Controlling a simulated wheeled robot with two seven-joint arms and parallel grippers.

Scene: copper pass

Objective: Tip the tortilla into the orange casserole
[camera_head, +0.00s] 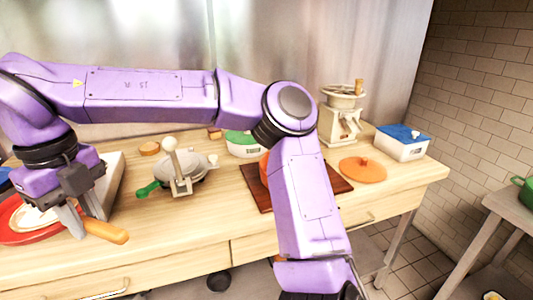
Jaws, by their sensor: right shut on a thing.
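My right gripper (80,220) is at the far left of the head view, its fingers pointing down. It is shut on the wooden handle (107,231) of a red pan (12,238). A pale round tortilla (32,222) appears to lie in the pan, partly hidden by my wrist. The orange casserole (263,170) stands on a dark brown board (258,195) right of centre. My right arm hides most of it. An orange lid (363,170) lies on the table to its right. My left gripper is out of view.
A grey press with a green handle (147,189) stands between pan and casserole. Behind are a green-lidded tub (243,147) and a cream grinder (340,122). A blue-lidded box (403,145) stands at right. Bare wood (215,220) lies along the front.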

